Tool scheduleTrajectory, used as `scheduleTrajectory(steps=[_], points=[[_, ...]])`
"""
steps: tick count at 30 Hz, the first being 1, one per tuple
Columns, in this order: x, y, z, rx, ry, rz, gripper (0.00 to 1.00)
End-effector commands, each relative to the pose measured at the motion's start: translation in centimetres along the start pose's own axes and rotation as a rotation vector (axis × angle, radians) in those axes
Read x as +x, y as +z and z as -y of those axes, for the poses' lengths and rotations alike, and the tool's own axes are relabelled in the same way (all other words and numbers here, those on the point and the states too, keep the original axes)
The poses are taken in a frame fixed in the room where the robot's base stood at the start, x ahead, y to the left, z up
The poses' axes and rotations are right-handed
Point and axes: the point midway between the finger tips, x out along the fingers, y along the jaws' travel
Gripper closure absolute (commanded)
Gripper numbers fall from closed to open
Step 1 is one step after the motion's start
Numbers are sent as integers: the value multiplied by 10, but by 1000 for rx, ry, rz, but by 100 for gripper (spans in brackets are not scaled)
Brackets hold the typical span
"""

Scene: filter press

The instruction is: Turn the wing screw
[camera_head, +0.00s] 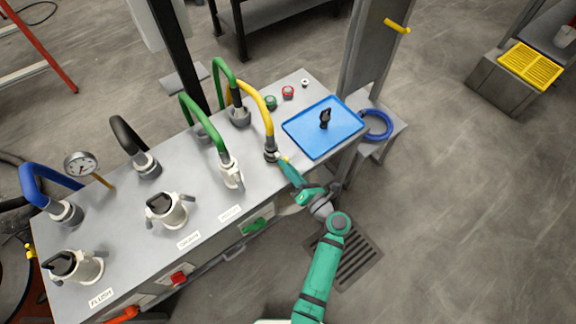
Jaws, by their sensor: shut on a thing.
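The wing screw is too small and too covered by my gripper to make out clearly. It lies at the grey coupling (271,155) at the foot of the yellow hose, near the right front of the grey bench top. My gripper (283,161) is at the front right side of this coupling, shut on the wing screw. The teal arm reaches up to it from the lower right, over the bench's front edge. The fingers are small in this view, and the screw's angle cannot be told.
A blue tray (312,147) with a black upright part (325,118) is close to the right. A green hose with a white valve (231,172) stands close to the left. Red (288,91) and green (270,102) buttons are behind. The bench's front edge is below my arm.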

Motion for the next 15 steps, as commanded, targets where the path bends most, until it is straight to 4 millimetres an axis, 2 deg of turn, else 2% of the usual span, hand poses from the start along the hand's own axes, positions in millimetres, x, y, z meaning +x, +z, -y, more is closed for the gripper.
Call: scheduleTrajectory(steps=[1, 15], points=[[-3, 7, 3, 37, -9, 16, 100], [-3, 7, 3, 357, -7, 17, 100]])
